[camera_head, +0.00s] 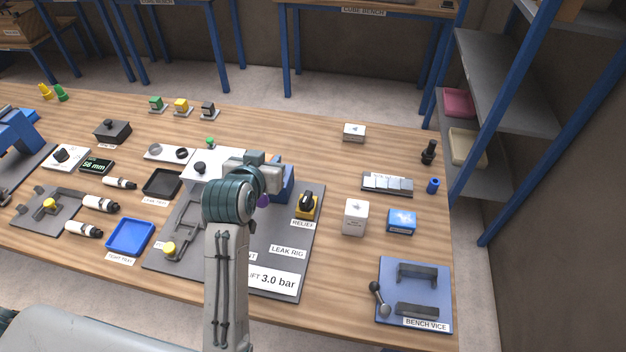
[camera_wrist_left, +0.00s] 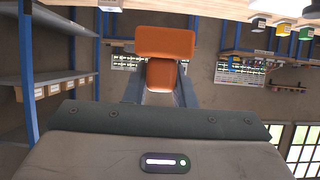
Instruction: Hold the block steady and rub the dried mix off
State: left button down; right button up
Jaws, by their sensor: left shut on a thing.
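My left gripper shows best in the left wrist view (camera_wrist_left: 161,92), with its two fingers shut on an orange piece (camera_wrist_left: 165,42). The piece has a wide upper part and a narrower lower part between the fingers. In the head view my left gripper (camera_head: 265,172) is over the back of the leak rig mat, largely hidden behind its own wrist, and no orange shows there. I cannot tell which thing is the block, and no dried mix can be made out. My right gripper is not in view.
The dark leak rig mat (camera_head: 290,235) carries a pressure sign (camera_head: 275,281) and a yellow-black relief part (camera_head: 307,204). A bench vice (camera_head: 417,275) is at the front right. A blue tray (camera_head: 130,237) and several small parts crowd the left. Bare wood lies around the white cube.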

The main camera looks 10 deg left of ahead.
pick_arm(q)
jog(key=w+d+f+m+g+h, duration=0.1)
jog(key=w+d+f+m+h, duration=0.1)
jog(key=d+m+h, duration=0.3)
jog(key=w+d+f+m+g+h, duration=0.2)
jog(key=w+d+m+h, duration=0.1)
jog(key=d, duration=0.3)
jog(key=r+m+g+h, duration=0.2)
jog(key=m+g+h, duration=0.3)
jog(key=m+g, duration=0.5)
send_over(357, 200)
jog(key=shift+f, duration=2.05)
